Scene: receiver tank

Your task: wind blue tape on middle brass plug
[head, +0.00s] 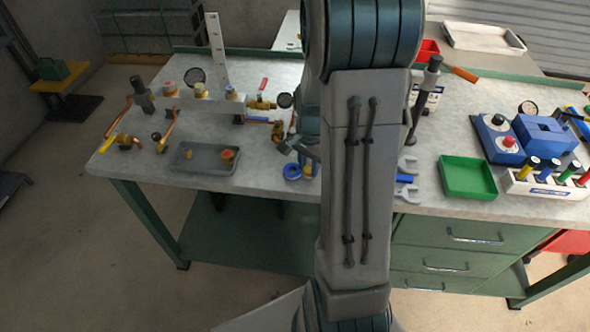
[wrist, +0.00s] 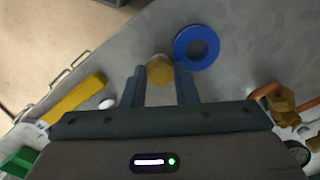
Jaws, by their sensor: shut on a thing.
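A brass hex plug (wrist: 159,71) is between the two fingertips of my gripper (wrist: 160,75) in the wrist view, and the fingers are shut on it. In the head view my gripper (head: 306,160) is at the front of the bench, partly behind my arm, with the brass plug (head: 307,172) at its tips. A roll of blue tape (wrist: 196,47) lies flat just beside the plug; it also shows in the head view (head: 292,171). I cannot tell whether any tape is on the plug, as its lower part is hidden.
A grey tray (head: 205,165) with brass fittings lies left of the tape. A pipe assembly (head: 205,100) with brass fittings stands behind it. Wrenches (head: 407,180) and a green tray (head: 467,178) are to the right. The bench front edge is close to the tape.

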